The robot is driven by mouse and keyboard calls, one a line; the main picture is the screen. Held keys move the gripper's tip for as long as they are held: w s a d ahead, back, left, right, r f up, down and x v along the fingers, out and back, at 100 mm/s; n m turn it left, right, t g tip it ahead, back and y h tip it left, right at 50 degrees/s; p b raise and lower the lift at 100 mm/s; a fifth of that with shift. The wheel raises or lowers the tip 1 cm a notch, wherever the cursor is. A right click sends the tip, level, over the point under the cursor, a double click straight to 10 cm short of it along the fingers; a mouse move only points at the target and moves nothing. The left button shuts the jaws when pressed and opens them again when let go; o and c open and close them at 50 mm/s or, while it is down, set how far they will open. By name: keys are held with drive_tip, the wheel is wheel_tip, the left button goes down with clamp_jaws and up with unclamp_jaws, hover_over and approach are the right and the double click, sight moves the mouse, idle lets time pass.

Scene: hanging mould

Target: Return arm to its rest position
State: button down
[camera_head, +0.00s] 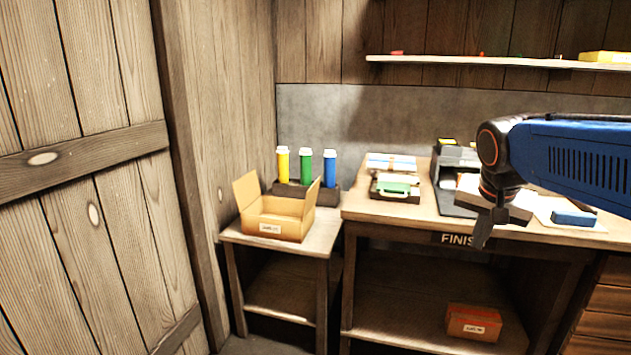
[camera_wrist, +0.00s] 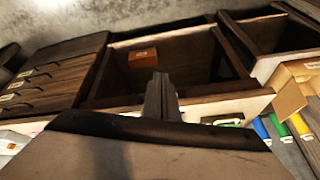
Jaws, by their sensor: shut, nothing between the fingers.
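My gripper (camera_head: 482,238) hangs from the blue and black arm at the right of the head view, its fingers pointing down in front of the workbench's front edge. The fingers are together with nothing held between them. In the wrist view my gripper (camera_wrist: 161,92) shows as a narrow grey closed pair at the centre. The arm hides part of the bench's right side and the wall behind it.
The workbench (camera_head: 395,208) holds a green-handled case (camera_head: 394,186) and a blue block (camera_head: 574,218). A side table (camera_head: 325,238) carries an open cardboard box (camera_head: 273,220) and yellow, green and blue cylinders. A red box (camera_head: 474,322) sits on the lower shelf. A plank door (camera_head: 85,220) stands at left.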

drive_tip(key=s+a+f+n+y, duration=0.1)
drive_tip(key=s+a+f+n, duration=0.2)
drive_tip(key=s+f, duration=0.4)
drive_tip(key=s+a+f+n+y, duration=0.1)
drive_tip(key=s+a+f+n, duration=0.2)
drive_tip(key=s+f, duration=0.4)
drive_tip(key=s+n, duration=0.1)
drive_tip(key=s, duration=0.4)
drive_tip(key=shift+s, duration=0.25)
